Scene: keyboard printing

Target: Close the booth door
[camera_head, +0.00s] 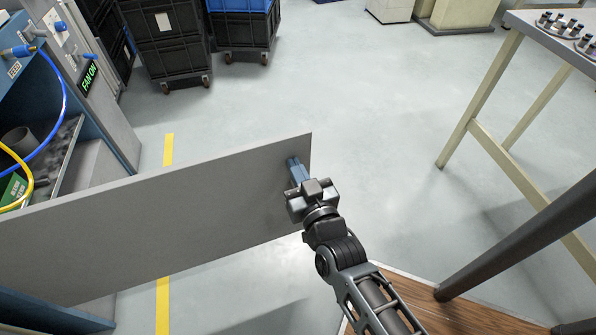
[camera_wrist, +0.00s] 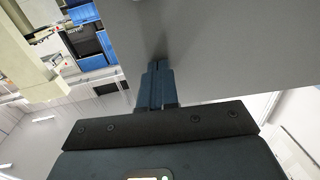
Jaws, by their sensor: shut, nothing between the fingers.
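The booth door (camera_head: 170,215) is a flat grey panel that stands open, reaching out from the blue booth (camera_head: 100,110) at the left across the lower left of the head view. My gripper (camera_head: 294,168) is at the door's free right end, on the face toward me. Its blue fingers are shut with nothing between them, and the tips are at or very near the panel; I cannot tell if they touch. In the wrist view the shut fingers (camera_wrist: 157,80) point at the grey door face (camera_wrist: 230,45), close to its edge.
Black and blue crates on wheeled dollies (camera_head: 178,40) stand at the back left. A table with cream legs (camera_head: 485,85) is at the right, and a dark slanted bar (camera_head: 520,240) crosses the lower right. Open grey floor (camera_head: 360,100) lies beyond the door.

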